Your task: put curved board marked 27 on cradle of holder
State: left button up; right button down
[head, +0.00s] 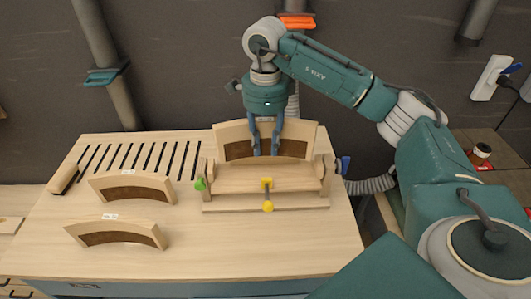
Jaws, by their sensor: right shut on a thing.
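My right gripper (266,153) reaches down from above and is shut on a curved wooden board (237,149) with a dark lower panel. The board is upright, at the back of the wooden holder (232,187). Its lower edge is close to the holder's cradle; I cannot tell whether it touches. No number is readable on it. Two similar curved boards stand on the table to the left, one farther back (133,189) and one nearer the front (115,235), each with a small white label too small to read. My left gripper is not in view.
A slotted rack (140,158) lies at the back left of the wooden table (255,245). The table's front right is clear. A dark wall rises behind.

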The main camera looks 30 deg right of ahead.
aim_at(265, 156)
notch_tip(265, 156, down, 3)
jog(key=shift+p, duration=0.45)
jog(key=shift+f, duration=0.5)
